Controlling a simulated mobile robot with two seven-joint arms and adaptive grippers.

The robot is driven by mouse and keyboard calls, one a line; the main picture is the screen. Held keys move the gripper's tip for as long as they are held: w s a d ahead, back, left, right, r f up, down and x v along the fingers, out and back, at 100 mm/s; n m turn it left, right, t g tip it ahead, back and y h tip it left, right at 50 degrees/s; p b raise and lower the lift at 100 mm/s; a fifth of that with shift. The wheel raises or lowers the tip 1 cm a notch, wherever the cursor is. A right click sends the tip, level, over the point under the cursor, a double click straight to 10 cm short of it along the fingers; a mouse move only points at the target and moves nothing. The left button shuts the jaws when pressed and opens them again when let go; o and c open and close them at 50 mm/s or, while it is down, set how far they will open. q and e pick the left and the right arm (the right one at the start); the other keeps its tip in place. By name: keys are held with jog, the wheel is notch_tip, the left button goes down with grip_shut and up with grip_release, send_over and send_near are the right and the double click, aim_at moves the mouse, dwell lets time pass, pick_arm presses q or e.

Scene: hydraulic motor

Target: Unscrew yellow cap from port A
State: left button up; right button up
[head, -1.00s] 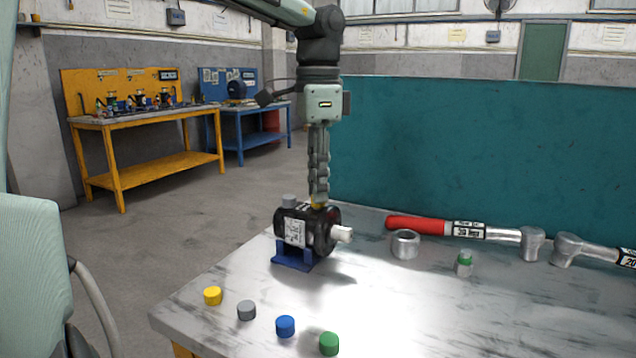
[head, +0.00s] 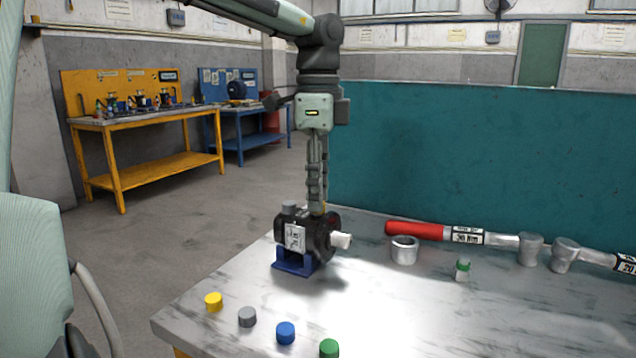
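The black hydraulic motor (head: 322,235) sits on a blue stand (head: 293,265) near the table's far left edge, with a white shaft end pointing right. My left gripper (head: 317,208) points straight down at the motor's top. Its fingertips are at the yellow cap there, of which only a small sliver (head: 325,209) shows beside them. The fingers are seen edge-on and overlap, so I cannot tell whether they are closed on the cap. A grey cap (head: 289,206) stands on the motor to the left of the fingers. My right gripper is not in view.
Loose yellow (head: 213,302), grey (head: 247,317), blue (head: 285,333) and green (head: 329,348) caps lie along the front left. A metal ring (head: 404,250), a green-topped fitting (head: 463,269) and a red-handled torque wrench (head: 415,231) lie to the right. The table's middle is clear.

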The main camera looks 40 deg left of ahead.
pick_arm(q)
jog(key=m, duration=0.5)
jog(key=shift+p, duration=0.4)
jog(key=shift+c, duration=0.3)
grip_shut()
